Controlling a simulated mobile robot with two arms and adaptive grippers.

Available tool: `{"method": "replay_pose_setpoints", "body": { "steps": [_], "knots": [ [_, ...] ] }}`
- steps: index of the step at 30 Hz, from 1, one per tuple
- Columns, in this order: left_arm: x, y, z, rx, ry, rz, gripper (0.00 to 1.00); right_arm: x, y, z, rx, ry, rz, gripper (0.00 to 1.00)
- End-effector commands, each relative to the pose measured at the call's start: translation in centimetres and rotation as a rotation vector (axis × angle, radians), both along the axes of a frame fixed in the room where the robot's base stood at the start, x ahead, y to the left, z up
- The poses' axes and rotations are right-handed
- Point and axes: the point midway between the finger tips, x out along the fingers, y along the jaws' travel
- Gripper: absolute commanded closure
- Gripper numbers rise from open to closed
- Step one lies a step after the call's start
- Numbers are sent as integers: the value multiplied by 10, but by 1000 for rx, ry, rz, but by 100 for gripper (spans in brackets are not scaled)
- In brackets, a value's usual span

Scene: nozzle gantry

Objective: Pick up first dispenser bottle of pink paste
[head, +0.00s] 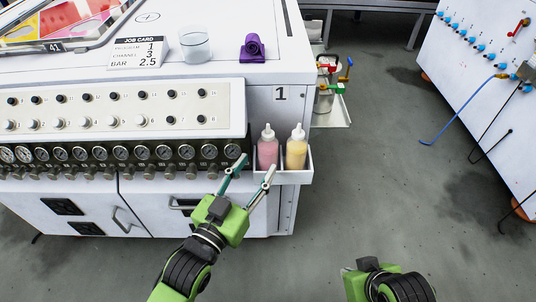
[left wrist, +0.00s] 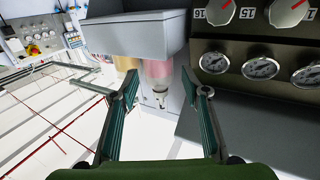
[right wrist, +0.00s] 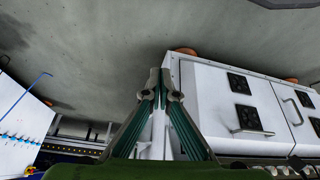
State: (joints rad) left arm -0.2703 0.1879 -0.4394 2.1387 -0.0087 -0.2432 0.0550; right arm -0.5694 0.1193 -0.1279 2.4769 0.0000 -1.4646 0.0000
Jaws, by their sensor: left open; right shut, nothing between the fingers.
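The pink paste bottle (head: 267,154), with a white nozzle cap, stands upright in a small white tray (head: 298,178) on the cabinet's front corner. A yellow bottle (head: 296,155) stands just right of it. My left gripper (head: 255,168) is open in front of the tray, its fingers pointing toward the pink bottle. In the left wrist view, which looks upside down, the pink bottle (left wrist: 158,78) shows between the open fingers (left wrist: 168,92), beyond their tips, ungripped. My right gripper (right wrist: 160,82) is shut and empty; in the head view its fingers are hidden.
A row of gauges (head: 141,152) and knobs lines the cabinet front, left of the tray. A clear cup (head: 195,46), purple object (head: 252,47) and job card (head: 140,52) are on top. Another white cabinet (head: 480,90) stands right.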

Motion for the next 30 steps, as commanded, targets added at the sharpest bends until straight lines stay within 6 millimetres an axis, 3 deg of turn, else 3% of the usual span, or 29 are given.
{"method": "replay_pose_setpoints", "body": {
  "steps": [15,25,28,30],
  "knots": [
    [41,-24,0,-1,0,0,58,69,22,30,65,-306,25,100],
    [45,-26,0,0,1,0,58,75,24,35,72,-337,27,100],
    [45,-26,0,0,1,0,79,75,24,35,72,-336,27,100],
    [45,-26,0,0,1,0,79,75,24,35,72,-336,27,100]
  ]
}}
